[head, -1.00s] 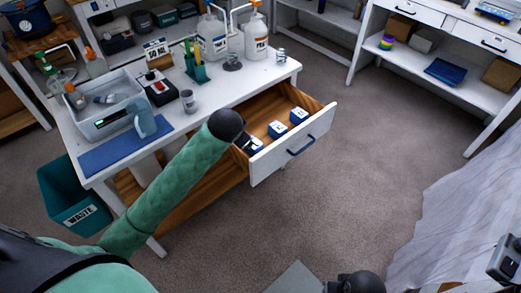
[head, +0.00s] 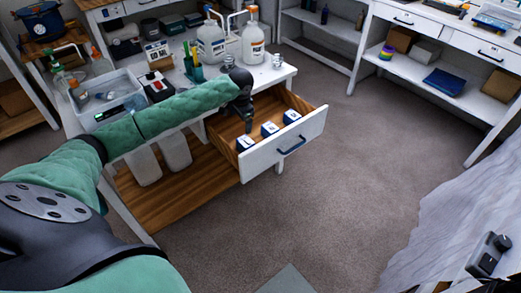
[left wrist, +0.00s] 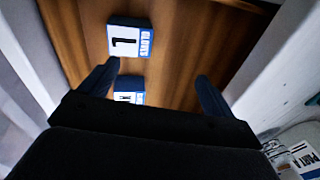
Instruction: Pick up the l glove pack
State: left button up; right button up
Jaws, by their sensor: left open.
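The L glove pack (left wrist: 127,40) is a small white and dark-blue box with a black "L", lying on the wooden drawer floor. In the head view it appears to be the nearest pack (head: 244,143) of a row of three, though its letter is not readable there. My left gripper (head: 247,122) hangs over the drawer, pointing down. The L pack lies beyond the left finger's tip, not between the fingers. My right gripper is not in view.
The M pack (left wrist: 130,97) lies beside the L pack, partly hidden by my gripper. The open drawer (head: 285,152) has white walls close around the gripper. Two white jugs (head: 253,40) stand on the table above. Carpet (head: 340,190) is clear in front.

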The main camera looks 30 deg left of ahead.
aim_at(245, 141)
pick_arm(q)
jog(key=d+f, duration=0.1)
jog(key=d+f+g+h, duration=0.1)
jog(key=d, duration=0.1)
jog(key=shift+s+f, duration=0.1)
jog(key=shift+s, duration=0.3)
jog(key=shift+s+d+f+n+h, duration=0.1)
jog(key=shift+d+n+h, duration=0.05)
jog(key=shift+n+h, duration=0.15)
jog(key=shift+f, duration=1.25)
jog(key=f, duration=0.1)
jog(key=f+p, duration=0.1)
jog(key=f, duration=0.2)
jog(key=shift+s+a+f+p, duration=0.25)
jog(key=shift+s+f+p, duration=0.05)
jog(key=shift+s+p, duration=0.05)
jog(key=shift+f, duration=0.25)
jog(key=c, duration=1.1)
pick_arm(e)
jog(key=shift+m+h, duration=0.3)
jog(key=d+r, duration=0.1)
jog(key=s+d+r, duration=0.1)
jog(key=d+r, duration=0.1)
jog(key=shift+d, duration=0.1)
pick_arm(q)
jog(key=shift+o, duration=0.2)
